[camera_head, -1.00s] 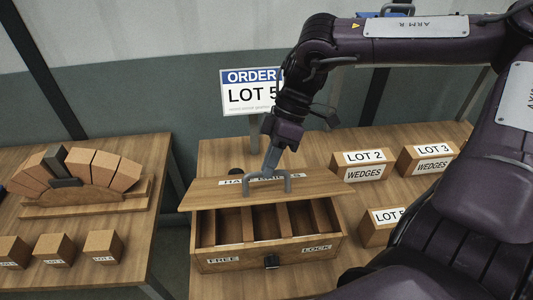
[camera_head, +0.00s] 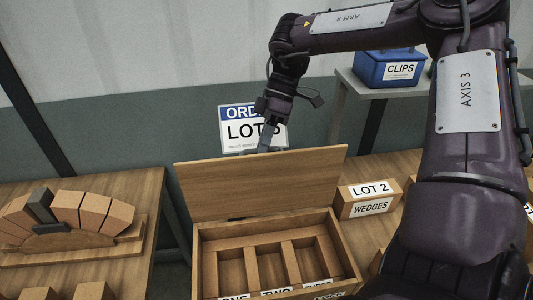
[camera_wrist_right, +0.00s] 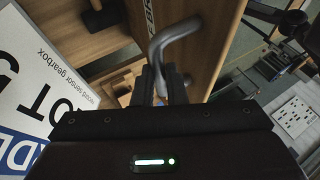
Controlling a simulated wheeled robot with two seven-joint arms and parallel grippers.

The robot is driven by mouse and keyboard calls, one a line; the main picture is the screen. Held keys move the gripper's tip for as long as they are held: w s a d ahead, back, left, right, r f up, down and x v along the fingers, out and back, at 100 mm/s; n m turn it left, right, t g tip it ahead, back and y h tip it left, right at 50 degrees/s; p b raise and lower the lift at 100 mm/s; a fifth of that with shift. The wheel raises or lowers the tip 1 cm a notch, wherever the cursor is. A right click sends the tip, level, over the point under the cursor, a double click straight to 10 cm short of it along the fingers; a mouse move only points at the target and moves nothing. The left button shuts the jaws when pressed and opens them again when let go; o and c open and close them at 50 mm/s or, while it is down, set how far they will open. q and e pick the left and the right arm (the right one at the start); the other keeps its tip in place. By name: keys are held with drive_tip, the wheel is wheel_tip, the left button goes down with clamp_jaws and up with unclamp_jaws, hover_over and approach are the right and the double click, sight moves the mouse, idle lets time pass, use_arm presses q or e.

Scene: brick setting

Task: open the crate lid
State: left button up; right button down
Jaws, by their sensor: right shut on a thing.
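The wooden crate (camera_head: 208,236) stands on the table, its inside showing several compartments with labels at the front edge, two of them reading ONE and TWO. Its lid (camera_head: 262,182) is raised and tilted up at the back, the bare underside facing me. My right gripper (camera_head: 268,140) is behind the lid's top edge. In the right wrist view my right gripper (camera_wrist_right: 160,92) is shut on the grey lid handle (camera_wrist_right: 174,36). The handle is hidden behind the lid in the head view. My left gripper is not in view.
A LOT 2 wedges box (camera_head: 368,197) stands right of the crate. The order sign (camera_head: 236,128) is close behind the lid and gripper. A blue clips bin (camera_head: 388,68) sits on a shelf. A brick arch (camera_head: 70,212) stands on the left table.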

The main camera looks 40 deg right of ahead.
drive_tip(key=shift+w+d+f+g+y, duration=0.4)
drive_tip(key=shift+w+d+f+g, duration=0.45)
drive_tip(key=shift+w+f, duration=0.3)
drive_tip(key=c, duration=1.5)
unclamp_jaws()
drive_tip(key=shift+w+d+r, duration=0.1)
drive_tip(key=shift+w, duration=0.05)
drive_tip(key=shift+o, duration=0.2)
drive_tip(key=shift+r, duration=0.1)
drive_tip(key=v, duration=0.8)
